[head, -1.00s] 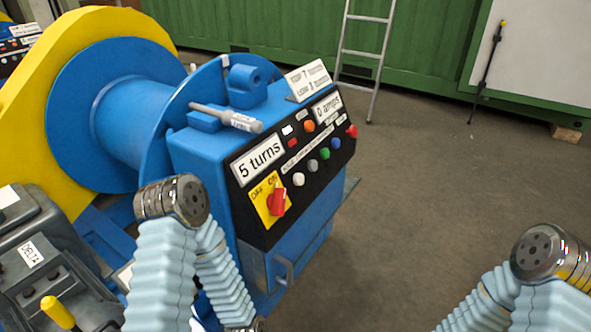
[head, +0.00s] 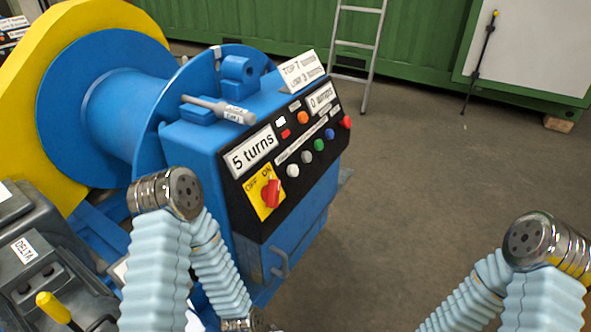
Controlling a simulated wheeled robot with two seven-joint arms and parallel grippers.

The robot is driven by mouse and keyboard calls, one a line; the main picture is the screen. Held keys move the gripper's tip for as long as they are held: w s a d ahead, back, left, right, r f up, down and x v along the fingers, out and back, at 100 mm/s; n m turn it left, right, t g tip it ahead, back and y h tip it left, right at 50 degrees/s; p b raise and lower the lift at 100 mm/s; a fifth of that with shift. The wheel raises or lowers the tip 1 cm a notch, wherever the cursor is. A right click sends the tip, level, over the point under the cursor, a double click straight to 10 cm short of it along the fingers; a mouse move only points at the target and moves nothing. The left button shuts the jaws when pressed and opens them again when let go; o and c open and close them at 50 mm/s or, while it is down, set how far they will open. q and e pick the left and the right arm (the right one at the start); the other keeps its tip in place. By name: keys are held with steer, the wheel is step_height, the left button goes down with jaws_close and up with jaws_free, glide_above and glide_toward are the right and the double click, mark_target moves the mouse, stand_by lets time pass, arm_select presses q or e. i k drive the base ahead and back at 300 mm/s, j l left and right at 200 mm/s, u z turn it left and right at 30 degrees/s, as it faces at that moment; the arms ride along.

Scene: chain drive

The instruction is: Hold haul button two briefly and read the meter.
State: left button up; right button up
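The control box (head: 190,150) is blue with a black sloped panel. A row of round buttons crosses it: white (head: 292,170), grey (head: 306,157), green (head: 319,145), blue (head: 329,133) and red (head: 346,122). The label strip above them is too small to read. The meter plate (head: 321,98) seems to read "0 amps", and a turns plate (head: 251,152) reads "5 turns". A red switch (head: 270,194) sits on a yellow OFF/ON plate. My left arm stands in front of the box and my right arm is at lower right. Neither gripper's fingers show.
A sign (head: 301,71) on the box seems to read "TOP 7 turns, LOW 3 turns". A grey pin (head: 220,109) lies on top. The large drum (head: 110,110) is at left, beside a grey DELTA unit (head: 30,245) with a yellow-handled lever (head: 52,306).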

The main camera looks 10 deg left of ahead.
mark_target(293, 171)
steer(key=i+l+u, duration=0.1)
steer(key=l+u, duration=0.45)
steer(key=u, duration=0.15)
steer(key=l+u, duration=0.45)
steer(key=l, duration=0.6)
steer(key=k+l, duration=0.1)
steer(key=l, duration=0.6)
steer(key=u, duration=0.05)
